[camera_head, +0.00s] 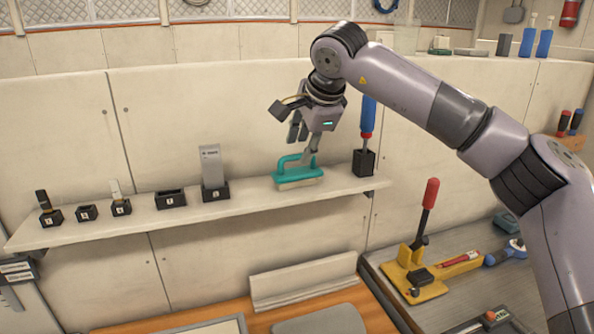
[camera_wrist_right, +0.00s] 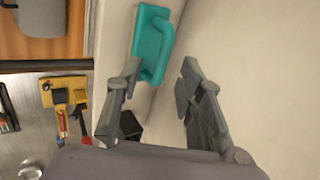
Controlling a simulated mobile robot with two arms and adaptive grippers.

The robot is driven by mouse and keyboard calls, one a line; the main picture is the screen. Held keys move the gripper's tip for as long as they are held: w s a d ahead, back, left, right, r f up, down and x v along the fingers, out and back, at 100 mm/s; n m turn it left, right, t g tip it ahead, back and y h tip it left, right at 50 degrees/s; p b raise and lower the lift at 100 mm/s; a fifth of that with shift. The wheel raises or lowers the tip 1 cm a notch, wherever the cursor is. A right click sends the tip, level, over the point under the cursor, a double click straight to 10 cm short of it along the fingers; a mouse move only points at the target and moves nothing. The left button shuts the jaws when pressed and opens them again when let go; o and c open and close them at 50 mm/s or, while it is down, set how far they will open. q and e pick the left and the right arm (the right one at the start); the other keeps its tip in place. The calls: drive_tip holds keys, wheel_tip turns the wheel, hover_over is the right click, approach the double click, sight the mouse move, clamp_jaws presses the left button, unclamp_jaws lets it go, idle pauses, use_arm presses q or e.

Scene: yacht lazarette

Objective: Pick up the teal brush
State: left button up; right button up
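The teal brush (camera_head: 290,175) lies on the wall shelf (camera_head: 245,200), its loop handle up and its pale bristles down. My right gripper (camera_head: 304,148) hangs just above the brush at its back right, fingers pointing down. In the right wrist view, the gripper (camera_wrist_right: 160,68) is open with nothing between its fingers. There the brush (camera_wrist_right: 150,35) shows beyond the fingertips, closer to the left-hand finger, which overlaps it slightly. Whether that finger touches the handle I cannot tell. My left gripper is in neither view.
A blue and red tool stands in a black holder (camera_head: 364,163) right of the brush. A grey block in a holder (camera_head: 212,170) and several small black holders stand to the left. A yellow lever tool (camera_head: 415,278) sits on the lower right bench. The wall rises behind the shelf.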

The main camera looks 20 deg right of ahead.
sight(300, 155)
drive_tip(key=p+x, duration=0.2)
drive_tip(key=x, duration=0.1)
drive_tip(key=shift+w+d+f, duration=0.1)
drive_tip(key=shift+w+d, duration=0.1)
drive_tip(key=shift+w, duration=0.15)
drive_tip(key=shift+w+f, duration=0.2)
drive_tip(key=shift+f, duration=0.2)
drive_tip(key=shift+c, duration=0.2)
drive_tip(key=shift+s, duration=0.1)
drive_tip(key=shift+c, duration=0.6)
drive_tip(key=shift+r, duration=0.1)
clamp_jaws()
